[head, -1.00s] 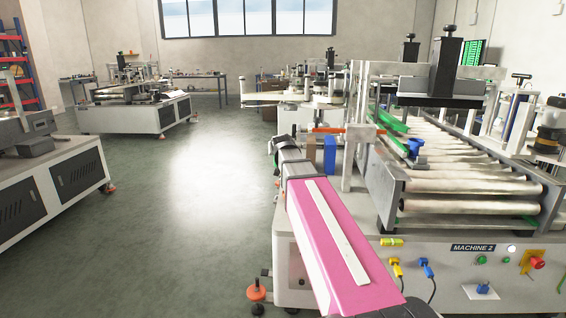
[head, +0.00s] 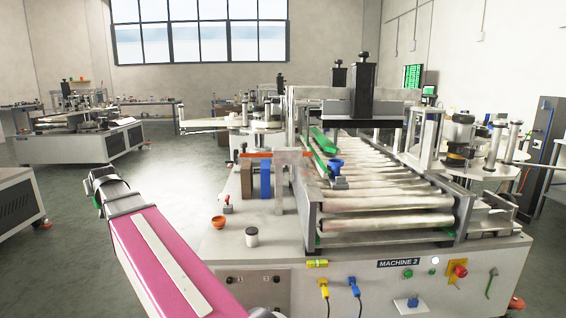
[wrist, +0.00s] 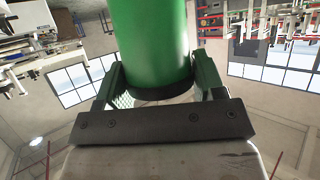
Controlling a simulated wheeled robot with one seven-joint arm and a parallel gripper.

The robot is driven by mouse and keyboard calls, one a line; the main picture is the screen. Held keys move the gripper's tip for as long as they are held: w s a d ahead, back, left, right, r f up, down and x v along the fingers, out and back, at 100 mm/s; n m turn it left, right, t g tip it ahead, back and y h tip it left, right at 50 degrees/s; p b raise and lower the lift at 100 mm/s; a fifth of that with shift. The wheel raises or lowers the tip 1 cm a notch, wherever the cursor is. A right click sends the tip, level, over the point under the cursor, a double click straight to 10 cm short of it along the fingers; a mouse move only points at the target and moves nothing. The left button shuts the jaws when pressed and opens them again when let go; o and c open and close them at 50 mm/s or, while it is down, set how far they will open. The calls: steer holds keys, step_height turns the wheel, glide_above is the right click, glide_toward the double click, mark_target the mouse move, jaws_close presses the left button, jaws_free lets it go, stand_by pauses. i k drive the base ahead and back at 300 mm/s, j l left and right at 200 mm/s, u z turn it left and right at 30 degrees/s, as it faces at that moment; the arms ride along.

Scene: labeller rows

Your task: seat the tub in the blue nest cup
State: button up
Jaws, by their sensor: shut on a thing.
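In the wrist view my gripper (wrist: 158,78) is shut on a green cylinder with a dark end, which I take to be the tub (wrist: 150,40). A green finger pad presses on each side of it. In the head view my pink arm reaches up from the lower left, its far end over the floor left of the machine; the tub is not clear there. No blue cup is plain to see. A small blue piece (head: 336,167) sits by the rollers, and I cannot tell whether it is the nest cup.
Machine 2 (head: 350,262) has rollers on top. On its left deck stand an orange cup (head: 218,222), a small pale jar with a dark top (head: 252,239), a blue block (head: 265,180) and a brown block (head: 246,178). Open floor lies to the left.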

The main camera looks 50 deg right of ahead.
mark_target(337, 164)
steer(key=k+l+u, duration=0.15)
steer(key=u, duration=0.25)
steer(key=k+l+u, duration=0.1)
steer(key=u, duration=0.35)
steer(key=k+u, duration=0.2)
steer(key=u, duration=0.2)
steer(key=k, duration=1.55)
steer(key=k+z, duration=0.1)
steer(key=z, duration=0.35)
steer(key=k+z, duration=0.1)
steer(key=z, duration=0.4)
steer(key=k+l+z, duration=0.1)
steer(key=z, duration=0.35)
